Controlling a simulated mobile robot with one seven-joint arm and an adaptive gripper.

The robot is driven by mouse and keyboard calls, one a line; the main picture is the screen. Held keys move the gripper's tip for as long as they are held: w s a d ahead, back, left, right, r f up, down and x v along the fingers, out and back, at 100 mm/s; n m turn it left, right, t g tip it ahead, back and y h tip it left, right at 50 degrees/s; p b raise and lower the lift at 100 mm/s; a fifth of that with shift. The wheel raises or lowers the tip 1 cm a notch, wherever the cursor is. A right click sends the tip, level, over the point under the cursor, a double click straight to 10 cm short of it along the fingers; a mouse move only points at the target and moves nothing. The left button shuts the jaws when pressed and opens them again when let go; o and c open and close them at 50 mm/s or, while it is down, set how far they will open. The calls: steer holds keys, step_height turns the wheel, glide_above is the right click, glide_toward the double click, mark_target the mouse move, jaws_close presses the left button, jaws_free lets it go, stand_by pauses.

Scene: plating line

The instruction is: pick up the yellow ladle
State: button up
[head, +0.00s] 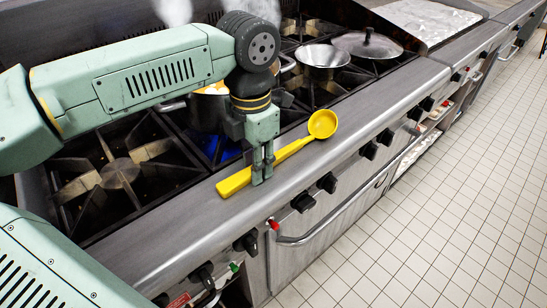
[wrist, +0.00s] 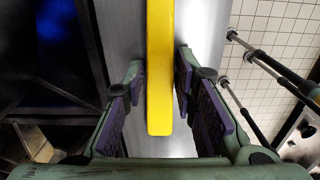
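The yellow ladle (head: 295,147) lies along the steel front ledge of the stove in the head view. Its round bowl (head: 322,124) is at the far right end and its thick handle end is at the near left. My gripper (head: 262,177) points down at the handle. In the wrist view the handle (wrist: 160,70) runs between the two fingers of my gripper (wrist: 160,100). The fingers are open, one on each side, with a gap on both sides. The bowl is out of the wrist view.
The stove's steel ledge (head: 190,217) is clear around the ladle. A pot (head: 205,108) stands on a burner behind my gripper, partly hidden by my arm. A steel bowl (head: 322,60) and a lidded pan (head: 366,45) stand farther back. Black knobs line the stove front.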

jaws_close()
steer(key=shift+r, duration=0.15)
